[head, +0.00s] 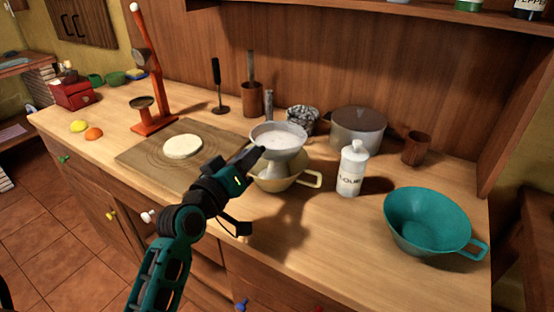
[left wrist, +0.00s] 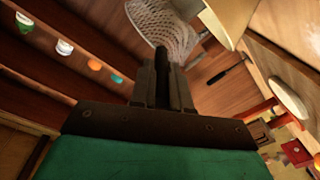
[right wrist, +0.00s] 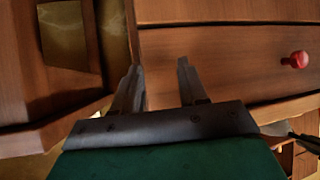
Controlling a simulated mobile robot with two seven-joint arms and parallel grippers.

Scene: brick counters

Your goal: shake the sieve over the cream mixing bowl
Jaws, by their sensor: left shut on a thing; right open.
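The sieve (head: 278,138) holds white powder and sits level just above the cream mixing bowl (head: 304,180). Its mesh underside (left wrist: 165,25) shows in the left wrist view, with the bowl's side (left wrist: 230,15) next to it. My left gripper (head: 253,156) is shut on the sieve's handle at the bowl's left side; the fingers hide most of the handle. Something pale shows inside the bowl under the sieve, but the sieve hides much of the interior. My right gripper (right wrist: 155,88) is open and empty in front of a wooden drawer; it is outside the head view.
A white flour bottle (head: 352,170) stands right of the bowl, with a grey pot (head: 358,128) behind. A teal bowl (head: 428,222) is at the right. A board with pale dough (head: 183,146) lies left. A red stand (head: 152,75) rises behind the board.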

